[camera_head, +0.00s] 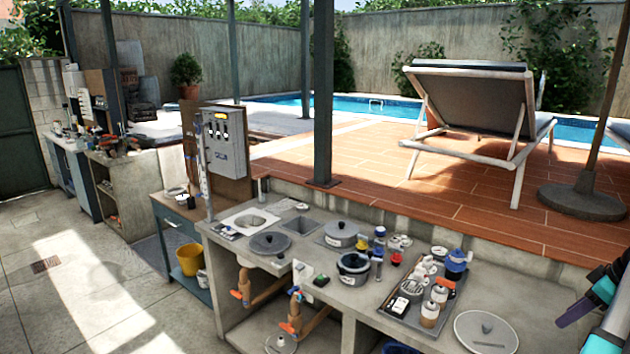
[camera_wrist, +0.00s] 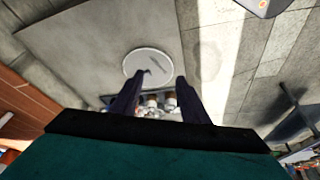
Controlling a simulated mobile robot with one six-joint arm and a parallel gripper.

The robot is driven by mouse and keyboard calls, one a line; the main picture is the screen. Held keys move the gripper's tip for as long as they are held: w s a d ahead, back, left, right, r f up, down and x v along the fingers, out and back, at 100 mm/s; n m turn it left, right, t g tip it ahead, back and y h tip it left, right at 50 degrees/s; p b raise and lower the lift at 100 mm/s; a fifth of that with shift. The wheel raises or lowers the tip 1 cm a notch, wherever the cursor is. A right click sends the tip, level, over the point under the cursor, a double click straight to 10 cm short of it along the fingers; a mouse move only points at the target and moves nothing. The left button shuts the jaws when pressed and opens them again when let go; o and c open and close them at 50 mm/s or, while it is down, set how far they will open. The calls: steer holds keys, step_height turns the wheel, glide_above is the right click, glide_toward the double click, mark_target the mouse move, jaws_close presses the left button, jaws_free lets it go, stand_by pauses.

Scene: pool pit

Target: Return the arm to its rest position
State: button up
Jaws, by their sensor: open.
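My gripper (camera_wrist: 155,90) shows in the wrist view as two dark fingers set apart, with nothing between them. It hangs over the concrete counter (camera_head: 540,310), with a round grey lid (camera_wrist: 148,64) beyond the fingertips. The same lid shows in the head view (camera_head: 486,334) at the lower right of the counter. Part of my arm, teal and black, enters the head view at the right edge.
A tray (camera_head: 398,317) with jars and a blue-topped container stands on the counter, left of the lid. Pots (camera_head: 353,268) and valves stand further left. A lounge chair (camera_head: 470,110) and a parasol base (camera_head: 582,202) stand on the raised tiled deck. Paved floor at left is open.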

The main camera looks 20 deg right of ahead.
steer(key=w+a+f+n+g+y+b, duration=0.2)
steer(key=w+a+f+n+y+b, duration=0.1)
steer(key=w+a+f, duration=1.15)
steer(key=w+a+f+n+g+y+b, duration=0.1)
steer(key=w+a+f+g, duration=0.1)
steer(key=a+f, duration=0.85)
steer(key=w+a+f+n+g+b, duration=0.2)
steer(key=a+f, duration=0.8)
steer(key=a, duration=0.2)
steer(key=s+a+f+g+h+b, duration=0.1)
steer(key=s+a+f+g, duration=0.1)
steer(key=s+a+f, duration=0.5)
steer(key=s+a+f+g+b, duration=0.1)
steer(key=s+a+f, duration=0.2)
steer(key=a+f, duration=0.75)
steer(key=s+a+f+m+h+b, duration=0.1)
steer(key=s+a+f+m+h, duration=0.1)
steer(key=s+f+m, duration=0.2)
steer(key=s+a+f+m+g+h+b, duration=0.1)
steer(key=s+a+f+m+h, duration=0.1)
steer(key=s+f, duration=0.6)
steer(key=s+a+m, duration=0.1)
steer(key=s+m, duration=0.1)
steer(key=s, duration=0.2)
steer(key=shift+s+a+f+m, duration=0.15)
steer(key=shift+a+f+m, duration=0.05)
steer(key=shift+m, duration=0.1)
